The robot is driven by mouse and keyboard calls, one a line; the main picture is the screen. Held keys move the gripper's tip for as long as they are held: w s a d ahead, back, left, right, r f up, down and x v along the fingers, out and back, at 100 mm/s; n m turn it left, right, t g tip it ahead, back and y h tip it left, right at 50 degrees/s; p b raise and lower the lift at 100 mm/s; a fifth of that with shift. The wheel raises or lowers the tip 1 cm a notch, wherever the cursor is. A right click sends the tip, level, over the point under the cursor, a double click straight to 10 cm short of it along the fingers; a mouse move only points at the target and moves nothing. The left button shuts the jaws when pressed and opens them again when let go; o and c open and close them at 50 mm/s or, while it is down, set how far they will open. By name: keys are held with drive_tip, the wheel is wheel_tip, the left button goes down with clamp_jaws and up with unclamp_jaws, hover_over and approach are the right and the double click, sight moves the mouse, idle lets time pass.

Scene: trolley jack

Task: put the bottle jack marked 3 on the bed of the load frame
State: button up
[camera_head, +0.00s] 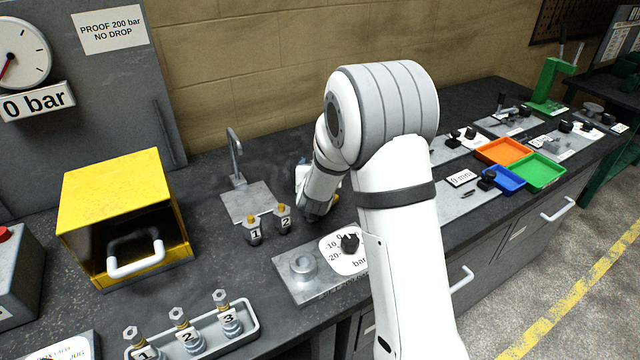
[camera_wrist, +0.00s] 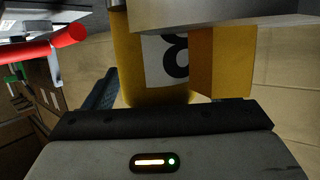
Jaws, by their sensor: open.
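My gripper (camera_head: 318,208) is over the bench, right of the small pieces marked 1 (camera_head: 254,231) and 2 (camera_head: 283,218), and my arm largely hides it. In the wrist view, a yellow body (camera_wrist: 150,60) with a white label stands close in front of my gripper. The label's dark numeral is turned and partly cut off, so I cannot tell surely whether it is a 3. My gripper is open; whether it touches the yellow body is unclear. A silver piece marked 3 (camera_head: 229,318) stands upright in the front tray. I cannot tell which part is the load frame's bed.
The tray (camera_head: 254,318) also holds silver pieces marked 1 and 2. A yellow box (camera_head: 120,195) with a white handle stands left. A plate with a bar dial (camera_head: 300,289) is in front of my gripper. Orange (camera_head: 503,151), green and blue bins lie right. A red rod (camera_wrist: 50,45) is close by.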

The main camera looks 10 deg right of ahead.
clamp_jaws()
idle(0.8)
drive_tip(key=shift+w+r, duration=0.15)
drive_tip(key=shift+r, duration=0.1)
